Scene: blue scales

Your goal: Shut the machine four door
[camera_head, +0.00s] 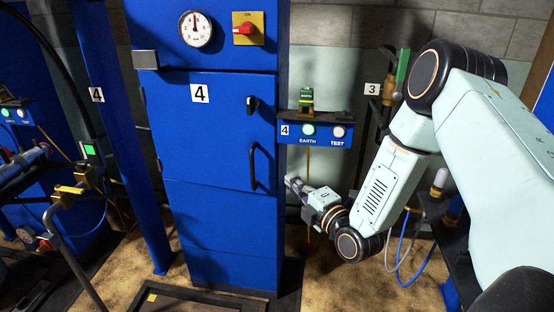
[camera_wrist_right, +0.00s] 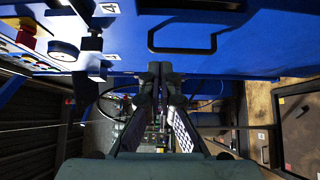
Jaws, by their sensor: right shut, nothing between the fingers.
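Machine four is a tall blue cabinet (camera_head: 225,245). Its blue door (camera_head: 195,135) bears a white label "4", a small black latch knob (camera_head: 252,104) and a black bar handle (camera_head: 253,166) near its right edge. The door looks flush or nearly so; I cannot tell if a small gap is open. The handle also shows in the right wrist view (camera_wrist_right: 182,50). My right gripper (camera_head: 292,184) is shut and empty, just right of the cabinet below the handle's height, apart from the handle. Its fingertips meet in the wrist view (camera_wrist_right: 160,72). My left gripper is not in view.
A gauge (camera_head: 196,29) and a red-yellow switch (camera_head: 246,29) sit above the door. A blue box with EARTH and TEST buttons (camera_head: 322,131) is on the right. A blue post (camera_head: 125,140) stands left. A floor tray (camera_head: 190,302) lies in front.

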